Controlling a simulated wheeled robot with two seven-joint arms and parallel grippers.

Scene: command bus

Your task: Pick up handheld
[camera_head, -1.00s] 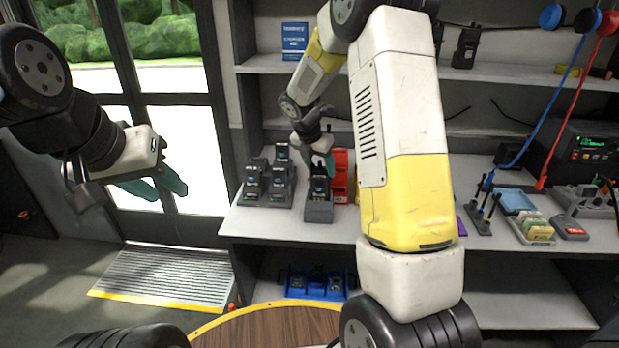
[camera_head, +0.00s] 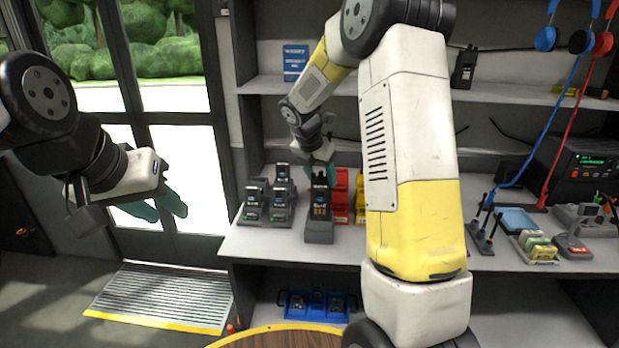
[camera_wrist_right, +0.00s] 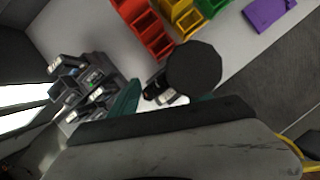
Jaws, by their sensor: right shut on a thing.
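A black handheld (camera_head: 320,197) with a small screen stands upright at a grey charging dock (camera_head: 319,231) on the counter. My right gripper (camera_head: 320,170) is shut on the handheld's upper part from above. Whether the handheld's lower end is clear of the dock cannot be told. In the right wrist view part of the handheld (camera_wrist_right: 163,90) shows beside a teal finger, and a dark round shape hides much of it. My left gripper (camera_head: 160,208) has teal fingers held apart and is empty, in front of the glass door at the left.
Several more handhelds (camera_head: 279,197) sit in a multi-slot dock left of the gripper. Red bins (camera_head: 341,190) stand close behind on the right, with yellow and green bins (camera_wrist_right: 179,16) beyond. A shelf (camera_head: 270,85) runs above the counter.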

